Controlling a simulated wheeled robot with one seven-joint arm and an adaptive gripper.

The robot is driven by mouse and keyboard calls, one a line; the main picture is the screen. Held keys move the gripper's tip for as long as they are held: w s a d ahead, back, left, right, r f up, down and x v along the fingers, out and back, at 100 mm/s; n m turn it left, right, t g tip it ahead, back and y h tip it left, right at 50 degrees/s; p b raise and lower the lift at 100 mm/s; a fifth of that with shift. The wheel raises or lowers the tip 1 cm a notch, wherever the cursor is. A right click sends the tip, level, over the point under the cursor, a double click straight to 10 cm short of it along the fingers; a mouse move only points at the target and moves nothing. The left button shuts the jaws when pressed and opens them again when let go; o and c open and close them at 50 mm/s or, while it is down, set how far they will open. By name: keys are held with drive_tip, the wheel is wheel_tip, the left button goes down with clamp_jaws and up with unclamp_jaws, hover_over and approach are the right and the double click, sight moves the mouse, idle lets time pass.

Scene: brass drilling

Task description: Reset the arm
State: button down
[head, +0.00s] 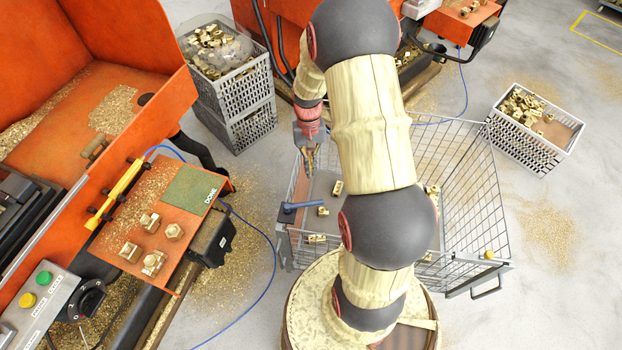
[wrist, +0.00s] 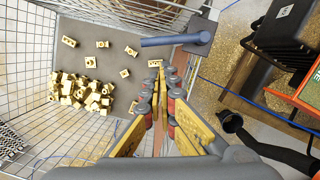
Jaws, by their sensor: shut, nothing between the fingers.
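My gripper (head: 309,160) hangs over the left side of the wire basket (head: 483,200) in the head view, with its fingers pointing down. In the wrist view my gripper (wrist: 160,75) has its yellow fingers together at the tips, with nothing held. A brass piece (wrist: 155,63) lies just beyond the tips on the basket's grey floor (wrist: 110,40). A blue-handled tool (wrist: 185,40) lies at the basket's edge, and it also shows in the head view (head: 298,207). My arm hides the middle of the basket in the head view.
A pile of brass pieces (wrist: 85,92) lies in the basket. An orange machine with a tray (head: 165,215) of brass fittings and a green "DONE" pad (head: 190,190) stands left. Grey crates (head: 237,105) stand behind, a white crate (head: 540,135) right. Open floor lies at the right.

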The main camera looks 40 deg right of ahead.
drive_tip(key=shift+v, duration=0.85)
drive_tip(key=s+a+r+n+t, duration=0.2)
drive_tip(key=s+a+r, duration=0.2)
drive_tip(key=a+r, duration=0.3)
drive_tip(key=s+a+r+n+t+h, duration=0.1)
drive_tip(key=s+a+r+n+t, duration=0.1)
drive_tip(key=a+r, duration=0.5)
drive_tip(key=s+a+r+n+t+b, duration=0.1)
drive_tip(key=s+a+r+n+t, duration=0.2)
drive_tip(key=r, duration=1.2)
drive_tip(key=s+a, duration=0.3)
drive_tip(key=a, duration=0.1)
drive_tip(key=shift+s+t, duration=0.25)
drive_tip(key=shift+t, duration=0.15)
drive_tip(key=shift+r, duration=0.1)
